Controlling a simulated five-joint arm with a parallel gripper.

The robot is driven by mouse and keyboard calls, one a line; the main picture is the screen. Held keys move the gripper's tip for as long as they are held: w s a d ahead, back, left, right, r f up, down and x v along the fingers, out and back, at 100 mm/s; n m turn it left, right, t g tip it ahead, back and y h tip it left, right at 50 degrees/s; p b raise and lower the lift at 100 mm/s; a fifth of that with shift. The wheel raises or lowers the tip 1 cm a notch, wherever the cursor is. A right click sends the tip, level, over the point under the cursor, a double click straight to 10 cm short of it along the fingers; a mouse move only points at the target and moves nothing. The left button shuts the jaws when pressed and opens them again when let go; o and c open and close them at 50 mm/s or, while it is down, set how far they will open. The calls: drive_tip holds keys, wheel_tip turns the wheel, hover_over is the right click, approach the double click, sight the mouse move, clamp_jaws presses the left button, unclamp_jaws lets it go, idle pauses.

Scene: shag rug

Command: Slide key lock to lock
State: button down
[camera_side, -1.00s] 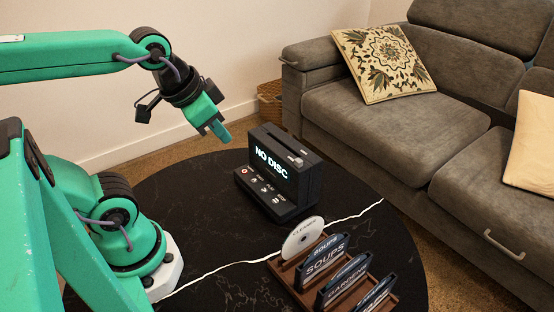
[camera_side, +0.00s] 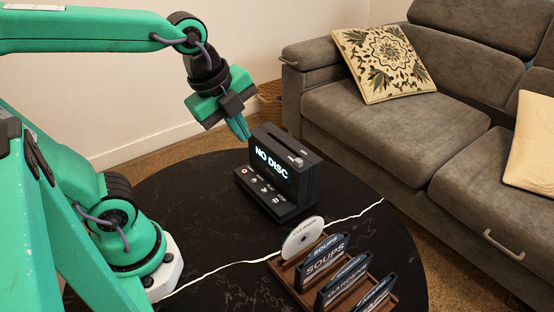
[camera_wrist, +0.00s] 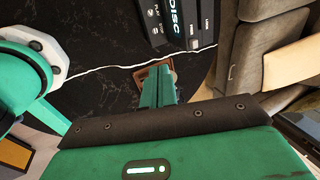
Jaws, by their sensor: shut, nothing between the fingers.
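The black disc player (camera_side: 282,182) stands on the round black table, its screen reading "NO DISC". On its top face is a slot and a small pale slider (camera_side: 296,160), which looks like the key lock. The wrist view shows the player (camera_wrist: 160,22) at the top edge, with a small white slider (camera_wrist: 195,44) on it. I cannot tell which end of its track the slider is at. My gripper (camera_side: 245,136) is shut and empty, fingers pointing down, above and just left of the player's top left corner. The green fingers also show in the wrist view (camera_wrist: 155,88), apart from the slider.
A wooden rack (camera_side: 283,272) with a white disc (camera_side: 303,239) and several cases (camera_side: 327,256) stands in front of the player. A white cable (camera_side: 225,266) crosses the black table (camera_side: 200,195). A grey sofa (camera_side: 350,110) is behind. The table left of the player is clear.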

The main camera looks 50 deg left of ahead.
sight(298, 163)
drive_tip(key=w+d+m, duration=0.1)
drive_tip(key=m, duration=0.5)
drive_tip(key=w+d+m+g, duration=0.1)
drive_tip(key=m, duration=0.5)
drive_tip(key=w+d+m, duration=0.1)
drive_tip(key=m, duration=0.4)
drive_tip(key=shift+w+d+f+m, duration=0.1)
drive_tip(key=shift+w+f+m, duration=0.05)
drive_tip(key=shift+m, duration=0.25)
drive_tip(key=shift+f, duration=0.1)
drive_tip(key=shift+w+f, duration=1.1)
drive_tip(key=shift+f, duration=0.5)
drive_tip(key=shift+w+f, duration=1.05)
drive_tip(key=shift+f, duration=0.5)
drive_tip(key=shift+w+f, duration=1.1)
drive_tip(key=shift+f, duration=0.5)
